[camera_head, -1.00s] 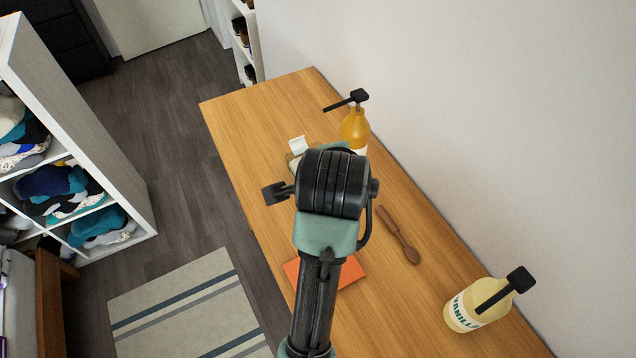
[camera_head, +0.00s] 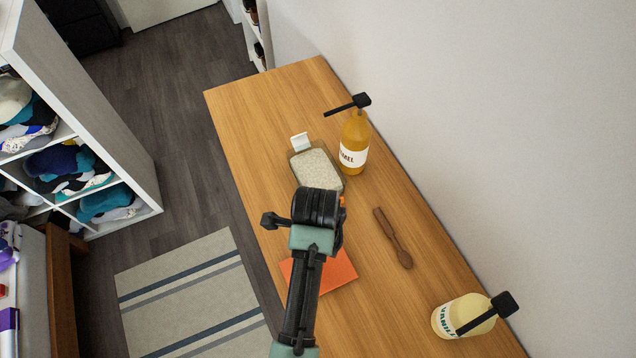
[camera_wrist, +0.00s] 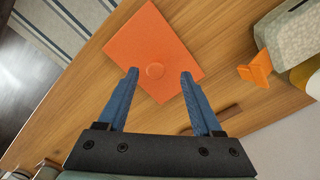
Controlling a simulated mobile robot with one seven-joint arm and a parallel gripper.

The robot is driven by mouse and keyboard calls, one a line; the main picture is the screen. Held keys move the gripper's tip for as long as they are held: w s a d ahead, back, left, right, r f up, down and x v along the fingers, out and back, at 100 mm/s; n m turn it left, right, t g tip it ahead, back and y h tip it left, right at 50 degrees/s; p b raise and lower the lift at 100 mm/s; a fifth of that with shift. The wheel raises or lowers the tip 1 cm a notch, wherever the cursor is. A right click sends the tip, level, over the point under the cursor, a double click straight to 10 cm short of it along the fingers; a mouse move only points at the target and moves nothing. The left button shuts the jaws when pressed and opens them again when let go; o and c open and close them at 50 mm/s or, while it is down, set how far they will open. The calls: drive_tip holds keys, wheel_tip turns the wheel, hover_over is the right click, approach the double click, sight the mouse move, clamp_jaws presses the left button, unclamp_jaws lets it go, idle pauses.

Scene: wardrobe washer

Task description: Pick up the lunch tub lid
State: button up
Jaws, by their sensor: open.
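The lunch tub lid, a flat orange square (camera_head: 340,270), lies on the wooden table, partly hidden by my arm in the head view. In the wrist view the lid (camera_wrist: 150,38) shows a faint round mark near its middle. My gripper (camera_wrist: 159,74) is open and empty, its two blue fingers apart with their tips over the near part of the lid. The height above it is hard to tell. The fingers are hidden in the head view. The lunch tub (camera_head: 316,170), filled with something pale and grainy, stands farther back, with a white clip raised at its far side.
A caramel bottle (camera_head: 354,145) with a black pump stands beside the tub. A wooden spoon-like utensil (camera_head: 393,238) lies right of the lid. A vanilla bottle (camera_head: 462,318) stands at the front right. The wall bounds the table's right side. The table's far end is clear.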

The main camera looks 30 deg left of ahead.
sight(339, 271)
drive_tip(key=f, duration=0.2)
drive_tip(key=f+p, duration=0.1)
drive_tip(key=shift+s+d+f, duration=0.3)
drive_tip(key=shift+s, duration=0.05)
drive_tip(key=shift+f, duration=0.6)
clamp_jaws()
